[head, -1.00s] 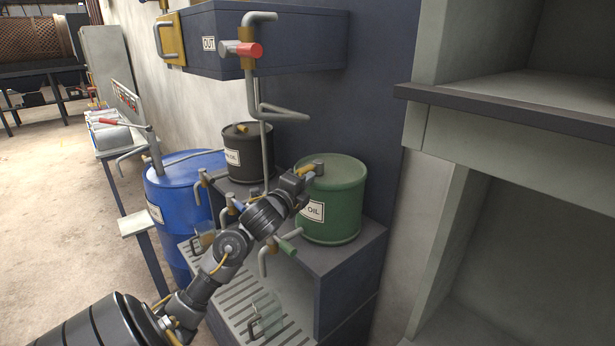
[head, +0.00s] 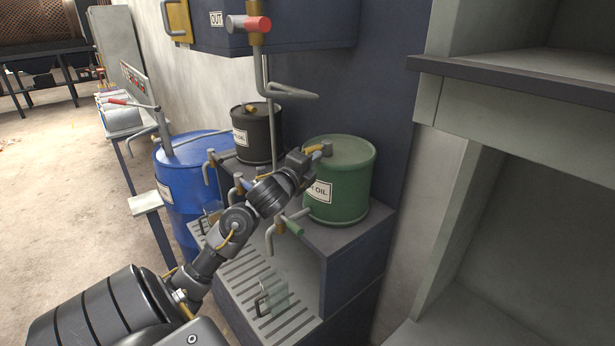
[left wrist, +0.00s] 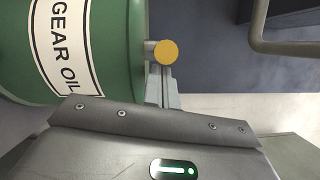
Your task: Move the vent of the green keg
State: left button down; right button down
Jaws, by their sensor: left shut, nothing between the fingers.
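The green keg (head: 340,185), labelled GEAR OIL, stands upright on a dark ledge. Its vent (head: 315,149) is a small brass-coloured piece with a grey end at the top of the keg. My left gripper (head: 311,155) is at the keg's upper left edge, beside the vent, and partly hides it. In the left wrist view the vent's round yellow end (left wrist: 166,52) shows just beyond my shut, empty fingers (left wrist: 162,88). Whether they touch it I cannot tell. The keg's side (left wrist: 110,40) fills the upper left there. My right gripper is not in view.
A black keg (head: 256,132) and a blue drum (head: 183,185) stand to the left. A grey bent pipe (head: 285,91) hangs above. A glass jug (head: 272,297) stands on the slatted grate. Pale shelving (head: 500,200) is at right.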

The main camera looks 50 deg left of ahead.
pick_arm(q)
jog(key=s+d+f, duration=0.1)
jog(key=s+d, duration=0.4)
jog(key=s, duration=0.5)
jog(key=shift+d+f+b, duration=0.15)
jog(key=shift+b, duration=0.25)
jog(key=shift+f, duration=0.1)
